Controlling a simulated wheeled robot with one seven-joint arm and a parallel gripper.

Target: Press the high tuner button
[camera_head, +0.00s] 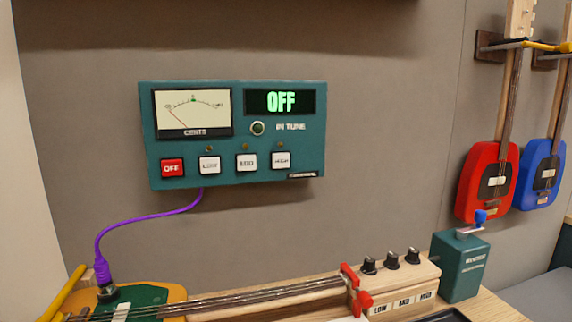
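A teal tuner box (236,135) is mounted on the grey wall at upper left of centre. Its display (280,102) reads "OFF" in green, and its cents needle leans to the left. A row of buttons runs along its lower part: a red OFF button (172,168), then white LOW (209,165) and MID (246,162) buttons. The white HIGH button (281,160) is at the right end of the row. The small lamps above the white buttons look dim. My gripper is not in view.
A purple cable (150,216) runs from the tuner down to a stringed instrument (160,300) on the bench. A wooden block with black knobs (391,260) and a teal box with a blue-knobbed crank (462,262) stand at right. Red (487,180) and blue (541,172) guitars hang on the wall.

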